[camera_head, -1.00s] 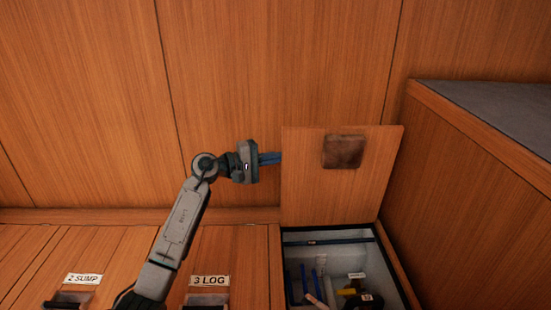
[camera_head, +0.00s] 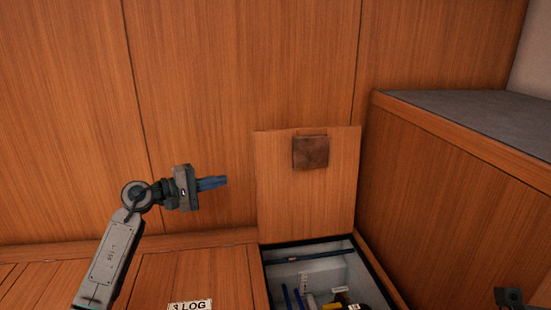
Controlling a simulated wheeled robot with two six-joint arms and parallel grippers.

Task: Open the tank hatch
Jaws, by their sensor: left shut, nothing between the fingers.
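The wooden hatch lid (camera_head: 306,198) stands upright against the back panel, with a dark brown square patch (camera_head: 311,152) on its face. Below it the open compartment (camera_head: 315,249) shows grey walls and several items inside. My left gripper (camera_head: 220,182) is shut and empty, to the left of the lid and apart from it. A dark part at the lower right edge (camera_head: 509,297) may belong to my right arm; its fingers are not visible.
A closed hatch labelled 3 LOG (camera_head: 190,305) lies left of the opening, cut off below. A wooden cabinet with a grey top (camera_head: 470,117) stands on the right. Wood panels close off the back.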

